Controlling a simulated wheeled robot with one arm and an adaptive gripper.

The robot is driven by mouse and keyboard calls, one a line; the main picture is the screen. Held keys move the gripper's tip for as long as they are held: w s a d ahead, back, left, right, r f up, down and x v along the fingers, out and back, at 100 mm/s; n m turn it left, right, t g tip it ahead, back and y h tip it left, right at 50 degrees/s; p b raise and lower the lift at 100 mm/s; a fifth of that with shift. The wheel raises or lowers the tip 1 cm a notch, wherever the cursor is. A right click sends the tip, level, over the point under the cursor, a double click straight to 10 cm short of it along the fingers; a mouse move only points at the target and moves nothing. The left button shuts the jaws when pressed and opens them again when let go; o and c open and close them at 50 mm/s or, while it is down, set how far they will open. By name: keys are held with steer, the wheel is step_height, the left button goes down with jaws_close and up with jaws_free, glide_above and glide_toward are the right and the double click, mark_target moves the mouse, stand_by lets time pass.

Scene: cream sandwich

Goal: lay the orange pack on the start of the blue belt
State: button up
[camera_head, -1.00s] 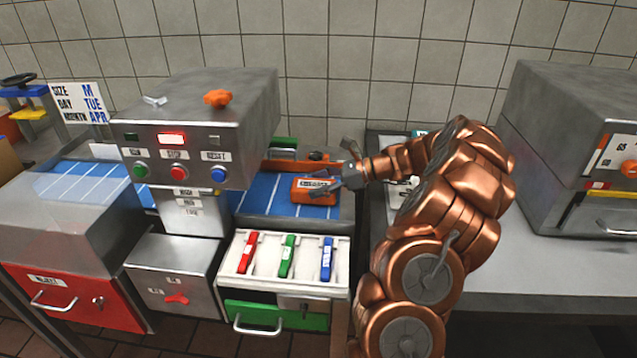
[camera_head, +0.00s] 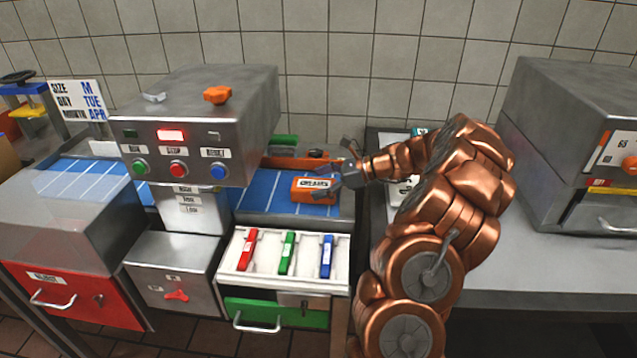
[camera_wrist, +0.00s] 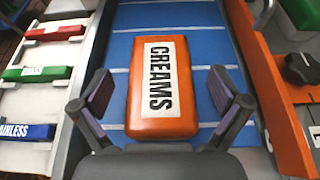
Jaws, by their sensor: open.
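The orange pack (camera_head: 313,190), with a white "CREAMS" label, lies flat on the right end of the blue belt (camera_head: 258,193). In the wrist view the orange pack (camera_wrist: 145,112) lies lengthwise on the blue belt (camera_wrist: 205,45), between the spread fingers of my gripper (camera_wrist: 163,98). A gap shows on each side between pack and fingers, so they are apart. In the head view my gripper (camera_head: 340,168) is open at the right end of the pack.
An orange rail (camera_wrist: 277,100) runs along one belt side, with a dark knob (camera_wrist: 300,68). A white tray (camera_head: 262,268) of red, green and blue tools lies in front. A grey machine with buttons (camera_head: 190,120) spans the belt to the left.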

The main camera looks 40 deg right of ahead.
steer(key=shift+d, duration=0.1)
steer(key=v, duration=1.2)
stand_by(0.4)
steer(key=s+a+r+n+g+p, duration=0.1)
steer(key=s+a+r+n+g, duration=0.2)
steer(key=a, duration=0.7)
steer(key=s+a+r+n+g+h+p, duration=0.1)
steer(key=a+r+n+g, duration=0.15)
steer(key=a+n, duration=0.55)
steer(key=s+a+r+n+g+p, duration=0.1)
steer(key=s+a+n+g, duration=0.15)
steer(key=a, duration=0.95)
steer(key=s+a+n+g+h+p, duration=0.1)
steer(key=s+a+n+h, duration=0.15)
steer(key=s, duration=0.25)
steer(key=s+a+f+n+g+h, duration=0.1)
steer(key=s+a+n+h, duration=0.1)
steer(key=s+n, duration=0.3)
steer(key=s+a+n+g+h+p, duration=0.1)
steer(key=s+a+n+h, duration=0.1)
steer(key=s, duration=0.4)
steer(key=s+d+f+n+h+p, duration=0.1)
steer(key=s+d+n+h, duration=0.1)
steer(key=s, duration=0.5)
steer(key=shift+s+d+f+n+h, duration=0.25)
steer(key=shift+d+f+n+h, duration=0.1)
steer(key=shift+d+n, duration=0.2)
